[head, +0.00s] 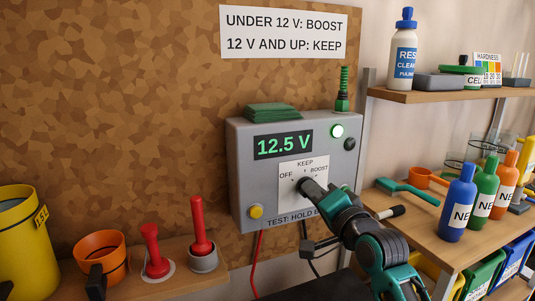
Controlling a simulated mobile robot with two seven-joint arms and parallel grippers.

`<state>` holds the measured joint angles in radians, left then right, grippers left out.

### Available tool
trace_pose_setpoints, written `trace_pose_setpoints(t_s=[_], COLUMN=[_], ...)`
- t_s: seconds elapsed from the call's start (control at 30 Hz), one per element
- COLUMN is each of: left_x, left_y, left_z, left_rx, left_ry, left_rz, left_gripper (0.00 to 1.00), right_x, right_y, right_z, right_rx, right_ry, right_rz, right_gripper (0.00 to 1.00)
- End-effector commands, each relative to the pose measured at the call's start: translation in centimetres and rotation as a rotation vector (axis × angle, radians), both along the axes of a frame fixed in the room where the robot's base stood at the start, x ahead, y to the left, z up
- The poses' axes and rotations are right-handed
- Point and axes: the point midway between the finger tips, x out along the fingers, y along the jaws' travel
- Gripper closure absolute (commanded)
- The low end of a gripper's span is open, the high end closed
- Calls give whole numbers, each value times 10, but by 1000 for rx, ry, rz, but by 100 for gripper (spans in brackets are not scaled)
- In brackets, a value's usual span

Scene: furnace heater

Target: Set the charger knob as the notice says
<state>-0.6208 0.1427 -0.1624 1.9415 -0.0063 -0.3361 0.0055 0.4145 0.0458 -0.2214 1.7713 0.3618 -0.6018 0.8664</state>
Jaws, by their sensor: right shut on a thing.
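The grey charger box (243,187) is on the brown patterned board. Its green display (283,146) reads 12.5 V. The white dial plate (289,171) is marked OFF on the left, KEEP at the top and BOOST on the right. The notice (283,32) above reads "UNDER 12 V: BOOST" and "12 V AND UP: KEEP". My right gripper (309,187) is at the dial, shut on the knob. It hides most of the knob, so I cannot tell where the knob points. My left gripper is not in view.
A yellow button (256,211) is at the box's lower left, above partly covered "TEST: HOLD" lettering. Red plungers (200,226) stand lower left. Bottles (458,205) stand on the right shelf.

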Motion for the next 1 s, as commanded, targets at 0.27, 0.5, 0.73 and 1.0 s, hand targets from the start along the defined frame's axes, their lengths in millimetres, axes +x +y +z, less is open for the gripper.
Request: trace_pose_setpoints(t_s=[0.27,0.5,0.73,1.0], left_x=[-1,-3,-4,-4], left_y=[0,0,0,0], left_z=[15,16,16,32], left_rx=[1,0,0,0], left_ry=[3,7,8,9], left_rz=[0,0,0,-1], left_gripper=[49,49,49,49], right_x=[0,0,0,0], right_y=[-1,0,0,-1], right_z=[2,0,0,2], right_rx=[-280,-370,-375,-625], right_ry=[-111,-151,-153,-254], right_rz=[-1,-1,-1,0], right_gripper=[100,100,100,100])
